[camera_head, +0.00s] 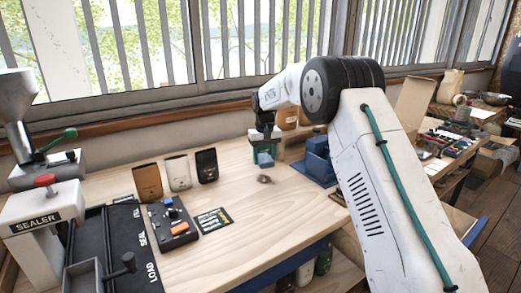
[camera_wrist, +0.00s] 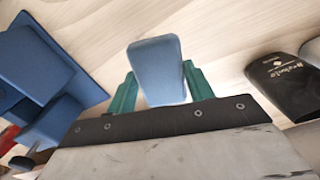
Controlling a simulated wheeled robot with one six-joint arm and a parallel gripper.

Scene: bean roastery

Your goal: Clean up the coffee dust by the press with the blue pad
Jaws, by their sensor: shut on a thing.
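The blue pad (camera_head: 265,159) is held in my gripper (camera_head: 264,148), above the wooden bench top. In the wrist view the pad (camera_wrist: 156,62) sits upright between the two green fingers of my gripper (camera_wrist: 160,84), which are shut on it. A small dark brown patch of coffee dust (camera_head: 265,180) lies on the bench just below and in front of the pad, which looks apart from it. The dust does not show in the wrist view. A blue block-shaped fixture (camera_head: 318,160), maybe the press, stands right of my gripper, partly behind my arm; it also shows in the wrist view (camera_wrist: 35,60).
Three coffee bags, brown (camera_head: 147,182), white (camera_head: 178,173) and black (camera_head: 206,165), stand left of the dust. A control box (camera_head: 172,226), a card (camera_head: 213,220) and the sealer (camera_head: 45,222) are further left. The bench front (camera_head: 250,245) is clear.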

